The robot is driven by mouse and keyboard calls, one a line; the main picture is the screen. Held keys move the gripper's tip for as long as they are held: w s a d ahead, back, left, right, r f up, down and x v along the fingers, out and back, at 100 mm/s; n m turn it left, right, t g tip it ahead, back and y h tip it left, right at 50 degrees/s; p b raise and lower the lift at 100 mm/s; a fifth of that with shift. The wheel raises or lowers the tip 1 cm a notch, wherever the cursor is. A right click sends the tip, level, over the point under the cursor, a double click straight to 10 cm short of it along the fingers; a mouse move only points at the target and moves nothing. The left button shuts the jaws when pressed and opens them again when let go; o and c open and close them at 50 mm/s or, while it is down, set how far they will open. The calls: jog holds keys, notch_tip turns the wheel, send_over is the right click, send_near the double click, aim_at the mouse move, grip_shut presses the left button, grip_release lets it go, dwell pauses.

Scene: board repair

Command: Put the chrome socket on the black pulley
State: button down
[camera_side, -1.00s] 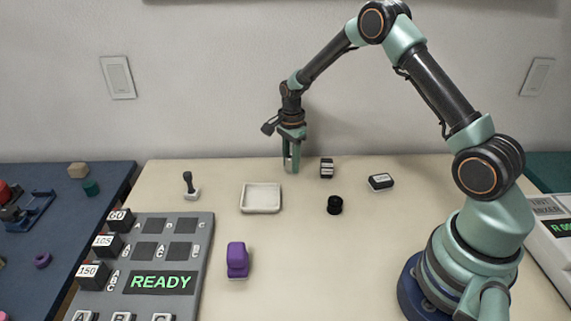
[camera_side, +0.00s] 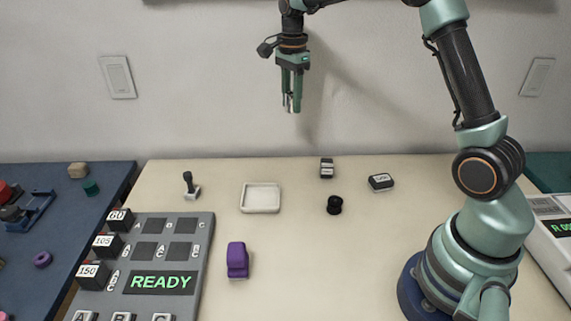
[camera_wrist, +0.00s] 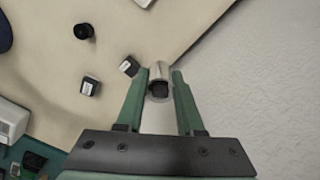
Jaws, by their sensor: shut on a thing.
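My gripper (camera_side: 291,104) is shut on the chrome socket (camera_wrist: 159,72) and holds it high above the back of the table. In the wrist view the socket sits between the two green fingertips, its dark open end facing the camera. In the side view the socket is small and mostly hidden by the fingers. The black pulley (camera_side: 334,205) stands on the table, below and to the right of my gripper. It also shows in the wrist view (camera_wrist: 83,31) at the upper left, well apart from the socket.
Two black labelled blocks (camera_side: 326,168) (camera_side: 381,182) lie near the pulley. A white tray (camera_side: 260,198), a dark-handled stamp (camera_side: 190,186) and a purple object (camera_side: 237,260) stand to the left. A grey panel (camera_side: 150,265) reads READY. The table around the pulley is mostly clear.

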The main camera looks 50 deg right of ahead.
jog(key=shift+s+r, duration=0.1)
jog(key=shift+r, duration=0.4)
jog(key=s+a+r, duration=0.2)
jog(key=s+r, duration=0.2)
jog(key=s, duration=0.4)
send_over(336, 200)
jog(key=f, duration=0.1)
notch_tip(336, 200, down, 19)
jog(key=shift+f, duration=0.2)
jog(key=shift+f, duration=0.15)
jog(key=c, duration=0.5)
grip_release()
jog(key=shift+c, duration=0.2)
